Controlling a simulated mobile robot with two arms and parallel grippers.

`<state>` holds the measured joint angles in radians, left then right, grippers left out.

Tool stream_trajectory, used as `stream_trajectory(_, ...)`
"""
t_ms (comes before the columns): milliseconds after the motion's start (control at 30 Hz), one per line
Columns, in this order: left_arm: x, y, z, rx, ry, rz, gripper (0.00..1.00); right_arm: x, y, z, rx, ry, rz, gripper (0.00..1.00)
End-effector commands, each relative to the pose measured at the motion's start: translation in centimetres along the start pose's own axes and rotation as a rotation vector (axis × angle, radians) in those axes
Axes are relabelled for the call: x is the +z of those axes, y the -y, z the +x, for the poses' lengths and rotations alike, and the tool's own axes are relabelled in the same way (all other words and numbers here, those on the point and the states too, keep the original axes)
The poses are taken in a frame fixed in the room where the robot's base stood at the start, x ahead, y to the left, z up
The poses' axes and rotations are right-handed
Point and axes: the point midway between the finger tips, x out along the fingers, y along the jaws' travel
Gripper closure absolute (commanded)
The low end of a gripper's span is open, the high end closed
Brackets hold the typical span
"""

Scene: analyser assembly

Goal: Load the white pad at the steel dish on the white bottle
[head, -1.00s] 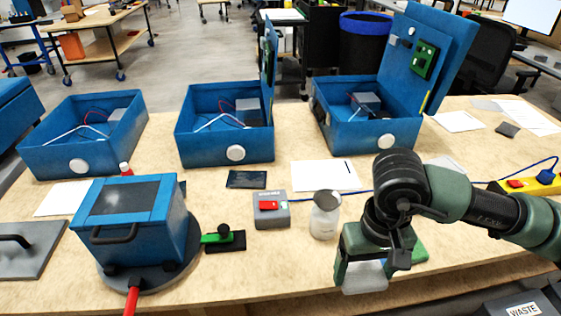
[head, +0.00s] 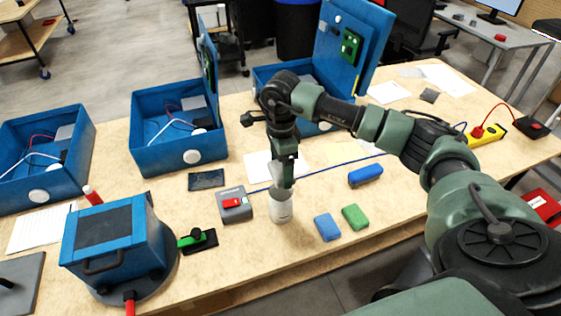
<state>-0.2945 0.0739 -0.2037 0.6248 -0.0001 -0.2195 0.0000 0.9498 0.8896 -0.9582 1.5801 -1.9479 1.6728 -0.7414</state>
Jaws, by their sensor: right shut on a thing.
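The white bottle (head: 281,210) stands upright on the wooden table, right of the small grey box. The steel dish at its top is mostly hidden by my right gripper (head: 284,184). That gripper points down at the bottle top and is shut on the white pad (head: 272,172), of which only a pale part shows beside the fingers. I cannot tell whether the pad touches the dish. My left gripper is not in view.
A blue pad (head: 327,227) and a green pad (head: 355,217) lie right of the bottle. A grey box with a red switch (head: 233,204) stands close on its left. A blue block (head: 366,175) lies further right. Open blue cases (head: 165,145) line the back.

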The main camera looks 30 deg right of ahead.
Motion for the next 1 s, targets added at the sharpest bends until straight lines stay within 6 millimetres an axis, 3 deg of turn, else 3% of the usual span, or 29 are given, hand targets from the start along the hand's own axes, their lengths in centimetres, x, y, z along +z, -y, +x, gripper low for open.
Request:
stream_trajectory(500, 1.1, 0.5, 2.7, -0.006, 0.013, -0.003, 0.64, 0.1, -0.1, 5.1, 0.000, 0.001, -0.006, 0.53)
stream_trajectory(1000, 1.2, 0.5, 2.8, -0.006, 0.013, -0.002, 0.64, 0.1, -0.1, 5.5, 0.000, 0.001, -0.006, 0.53)
